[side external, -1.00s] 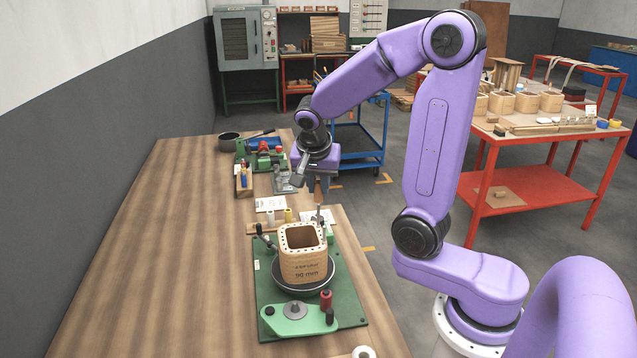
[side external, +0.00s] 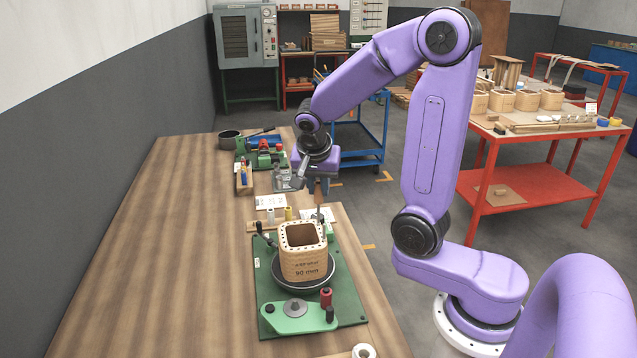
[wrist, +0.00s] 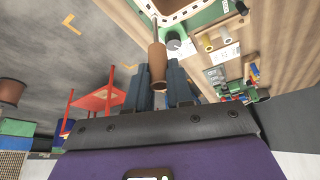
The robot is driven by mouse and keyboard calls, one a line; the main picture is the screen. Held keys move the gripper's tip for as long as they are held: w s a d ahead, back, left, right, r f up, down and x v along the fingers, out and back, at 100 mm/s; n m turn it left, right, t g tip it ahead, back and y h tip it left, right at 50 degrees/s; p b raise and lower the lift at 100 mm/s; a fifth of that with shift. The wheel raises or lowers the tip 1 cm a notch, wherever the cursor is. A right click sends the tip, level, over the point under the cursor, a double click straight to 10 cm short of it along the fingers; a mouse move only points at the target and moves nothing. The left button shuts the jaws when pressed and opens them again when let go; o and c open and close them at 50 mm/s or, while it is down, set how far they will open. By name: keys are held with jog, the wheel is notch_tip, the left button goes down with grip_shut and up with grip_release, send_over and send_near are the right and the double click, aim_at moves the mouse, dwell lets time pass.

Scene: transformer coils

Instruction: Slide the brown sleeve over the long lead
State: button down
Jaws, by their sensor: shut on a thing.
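The brown sleeve (wrist: 157,66) is held upright between the two dark fingers of my gripper (wrist: 156,84) in the wrist view. In the side view the sleeve (side external: 318,187) shows small below my gripper (side external: 317,178). A thin grey lead (wrist: 154,32) lies in line with the sleeve's far end in the wrist view. The lead (side external: 319,214) stands up behind the coil former in the side view. I cannot tell whether its tip is inside the sleeve or just at its mouth. The light-brown square coil former (side external: 303,266) sits on a dark round plate.
A green base (side external: 345,300) carries the former, a black-knobbed lever and a green arm with a red post (side external: 326,298). White and yellow spools (side external: 289,213) stand behind it. The table's left side is clear. A blue cart (side external: 362,158) stands beyond the table.

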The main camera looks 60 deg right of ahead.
jog(key=shift+f, duration=2.5)
dwell(0.9)
jog(key=c, duration=0.5)
grip_release()
jog(key=shift+r, duration=4)
